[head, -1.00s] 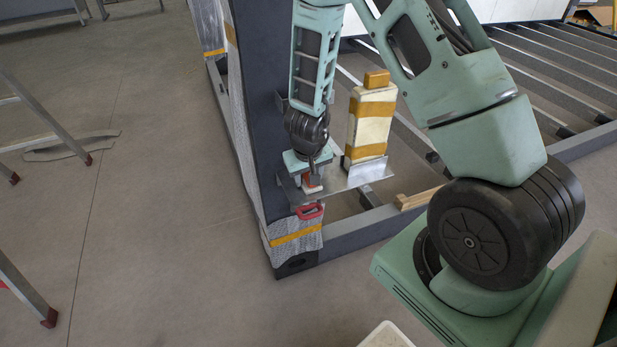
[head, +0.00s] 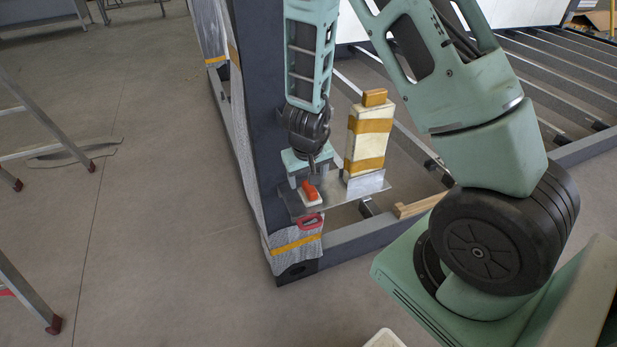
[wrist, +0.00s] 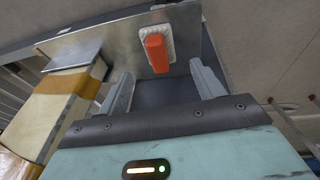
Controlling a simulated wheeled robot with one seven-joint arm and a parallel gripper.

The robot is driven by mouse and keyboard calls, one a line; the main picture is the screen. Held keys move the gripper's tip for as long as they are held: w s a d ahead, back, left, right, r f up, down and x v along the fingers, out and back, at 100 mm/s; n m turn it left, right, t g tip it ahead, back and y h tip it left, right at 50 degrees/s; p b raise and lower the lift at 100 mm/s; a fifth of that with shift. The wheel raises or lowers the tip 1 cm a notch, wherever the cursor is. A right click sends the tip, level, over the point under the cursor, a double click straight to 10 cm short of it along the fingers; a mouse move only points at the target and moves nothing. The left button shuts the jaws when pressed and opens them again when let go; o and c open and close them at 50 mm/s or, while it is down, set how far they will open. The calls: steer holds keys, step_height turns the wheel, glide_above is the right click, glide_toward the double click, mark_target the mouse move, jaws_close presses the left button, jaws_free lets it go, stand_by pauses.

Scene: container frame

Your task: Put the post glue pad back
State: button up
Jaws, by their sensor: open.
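The glue pad, a white base with an orange handle (head: 310,193), lies on the metal shelf (head: 345,194) fixed near the end of the dark post (head: 262,110). The wrist view shows the pad (wrist: 158,52) on the shelf (wrist: 110,37), beyond my fingertips. My gripper (head: 313,176) is open and empty, just behind and above the pad in the head view. In the wrist view its two fingers (wrist: 163,82) are spread apart, with a gap between them and the handle.
A cream block with orange tape bands (head: 367,140) stands upright on the shelf, close to the right of my gripper. The dark frame's rails (head: 560,90) extend right.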

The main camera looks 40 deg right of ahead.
steer(key=s+a+r+n+y+p, duration=0.1)
steer(key=s+a+r+n+y, duration=0.25)
steer(key=a+r, duration=0.55)
steer(key=s+a+r+n+y+p, duration=0.15)
steer(key=s+a+r, duration=0.45)
steer(key=a, duration=0.6)
steer(key=s+a+r+n+g+h, duration=0.2)
steer(key=s+r+n, duration=0.3)
steer(key=s, duration=0.8)
step_height(320, 180, up, 3)
steer(key=shift+s+f+n, duration=0.1)
steer(key=shift+s+n, duration=0.2)
steer(key=shift+a, duration=0.1)
step_height(320, 180, up, 5)
steer(key=p, duration=0.4)
steer(key=shift+p, duration=0.4)
